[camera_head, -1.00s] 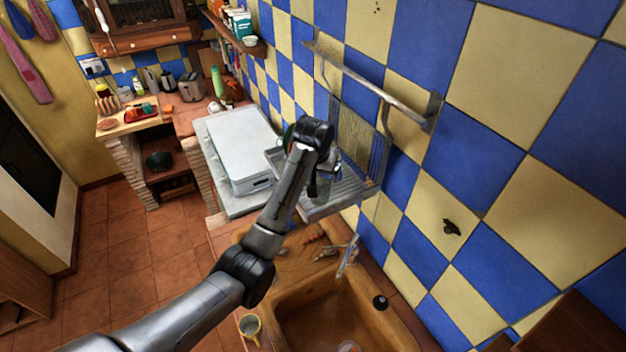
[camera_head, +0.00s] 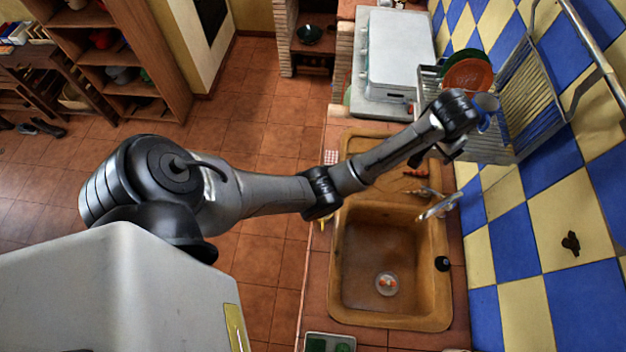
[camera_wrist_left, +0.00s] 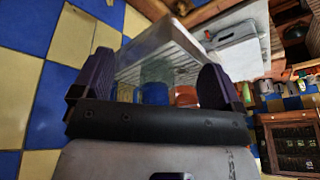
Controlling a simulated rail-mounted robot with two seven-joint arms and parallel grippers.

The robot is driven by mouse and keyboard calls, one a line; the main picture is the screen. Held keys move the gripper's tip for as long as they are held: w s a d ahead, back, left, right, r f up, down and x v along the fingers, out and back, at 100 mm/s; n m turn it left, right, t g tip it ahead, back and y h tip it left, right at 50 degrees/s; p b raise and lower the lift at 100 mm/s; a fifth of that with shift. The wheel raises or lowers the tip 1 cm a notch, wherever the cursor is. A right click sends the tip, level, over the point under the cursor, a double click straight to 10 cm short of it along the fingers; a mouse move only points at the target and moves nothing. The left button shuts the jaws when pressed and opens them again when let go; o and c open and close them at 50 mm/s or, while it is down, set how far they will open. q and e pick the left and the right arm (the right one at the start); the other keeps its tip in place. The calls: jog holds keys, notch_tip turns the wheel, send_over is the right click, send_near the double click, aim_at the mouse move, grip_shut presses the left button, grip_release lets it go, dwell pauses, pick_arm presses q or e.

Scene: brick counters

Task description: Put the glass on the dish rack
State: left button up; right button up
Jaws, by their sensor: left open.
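The metal dish rack (camera_head: 494,151) hangs on the tiled wall at the upper right of the head view. It holds an orange plate (camera_head: 466,75), a green plate (camera_head: 463,56) and a blue cup (camera_head: 487,102). My left gripper (camera_head: 454,147) is at the rack's near side, its fingers mostly hidden there by the wrist. The left wrist view shows its fingers (camera_wrist_left: 157,66) open and apart. A pale green, see-through shape, probably the glass (camera_wrist_left: 155,70), shows between them in front of the rack's wires. I cannot tell whether it rests on the rack. My right gripper is not in view.
The brown sink (camera_head: 350,265) with a small item in it lies below the arm. The faucet (camera_head: 440,207) stands at the sink's right, near the arm.

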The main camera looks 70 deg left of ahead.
pick_arm(q)
jog(key=s+d+f+m, duration=0.1)
jog(key=s+d+f, duration=0.2)
jog(key=s+f, duration=0.4)
jog(key=s+d+f+m, duration=0.25)
jog(key=s+f, duration=0.25)
jog(key=s, duration=0.5)
jog(key=s+d+h, duration=0.1)
jog(key=s+d, duration=0.1)
jog(key=s, duration=0.7)
jog(key=s+d+m, duration=0.1)
jog(key=s+d, duration=0.2)
jog(key=s, duration=0.7)
jog(key=shift+s+d+f+h, duration=0.3)
jog(key=shift+d+f+h, duration=0.05)
jog(key=shift+h, duration=0.05)
